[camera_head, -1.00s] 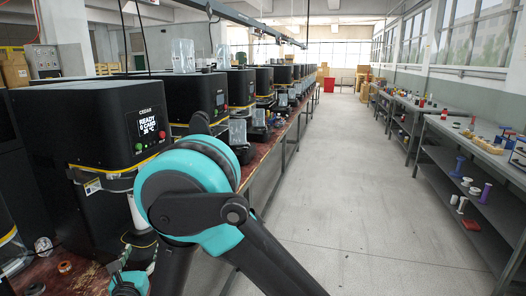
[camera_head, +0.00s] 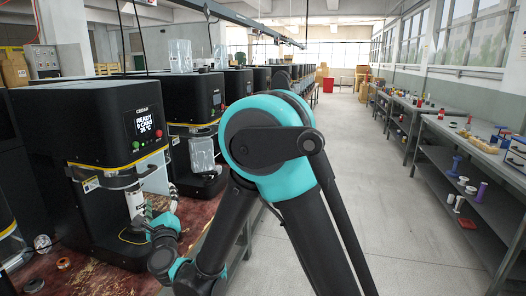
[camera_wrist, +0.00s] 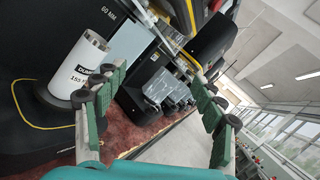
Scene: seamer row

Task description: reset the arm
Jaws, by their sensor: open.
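My gripper (camera_wrist: 158,105) is open in the wrist view, with its green-padded fingers spread wide and nothing held between them. A white labelled cylinder (camera_wrist: 82,66) stands on the black machine's base, to the left of the left finger and outside the jaws. In the head view my arm bends down to the left, and its wrist end is low in front of the nearest black machine (camera_head: 90,135). The same white cylinder (camera_head: 135,204) shows there under the machine's head. The fingertips are hard to make out in the head view.
The nearest machine's screen (camera_head: 148,123) reads READY. More black machines recede along the reddish bench (camera_head: 110,275), with clear boxes (camera_head: 201,153) at their fronts. Grey shelves (camera_head: 470,150) with small parts line the right. The aisle floor (camera_head: 380,200) between is clear.

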